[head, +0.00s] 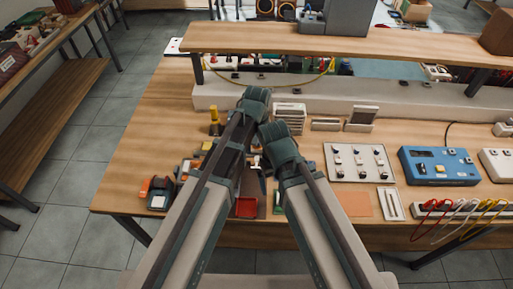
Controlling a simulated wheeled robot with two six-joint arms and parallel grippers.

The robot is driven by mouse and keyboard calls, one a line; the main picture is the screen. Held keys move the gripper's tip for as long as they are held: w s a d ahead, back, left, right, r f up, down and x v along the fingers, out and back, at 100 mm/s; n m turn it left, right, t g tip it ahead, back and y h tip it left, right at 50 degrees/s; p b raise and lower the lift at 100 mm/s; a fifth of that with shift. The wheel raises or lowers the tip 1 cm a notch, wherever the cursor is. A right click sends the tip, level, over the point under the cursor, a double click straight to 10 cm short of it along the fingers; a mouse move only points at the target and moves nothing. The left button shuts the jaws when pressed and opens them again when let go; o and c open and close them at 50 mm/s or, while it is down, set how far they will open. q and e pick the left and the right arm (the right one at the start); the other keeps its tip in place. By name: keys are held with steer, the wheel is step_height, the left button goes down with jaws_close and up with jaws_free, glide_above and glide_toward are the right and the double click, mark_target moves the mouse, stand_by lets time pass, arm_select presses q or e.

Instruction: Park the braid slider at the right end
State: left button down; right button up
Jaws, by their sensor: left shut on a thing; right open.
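I cannot make out a braid slider for certain in the head view. A small pale plate with a long slot (391,203) lies flat near the front edge of the bench, right of my arms. My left gripper (255,160) is low between my two arms, mostly hidden by the arm links. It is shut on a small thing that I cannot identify. My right gripper (262,184) is just below it in the picture, open, and also largely covered. Both are over the front middle of the bench.
The wooden bench (140,150) has a raised shelf (300,42) along its back. A panel of small switches (358,163), a blue instrument box (438,166) and coloured leads (455,208) are on the right. A red tray (246,208) lies between my arms.

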mark_target(258, 150)
arm_select(q)
steer(key=shift+d, duration=0.2)
steer(key=shift+c, duration=1.2)
jaws_free()
steer(key=shift+d, duration=0.1)
steer(key=shift+r, duration=0.15)
steer(key=shift+r+p, duration=0.5)
steer(key=shift+p, duration=0.2)
step_height(258, 150, up, 13)
steer(key=p, duration=1.2)
steer(key=shift+f, duration=0.2)
steer(key=shift+f, duration=0.15)
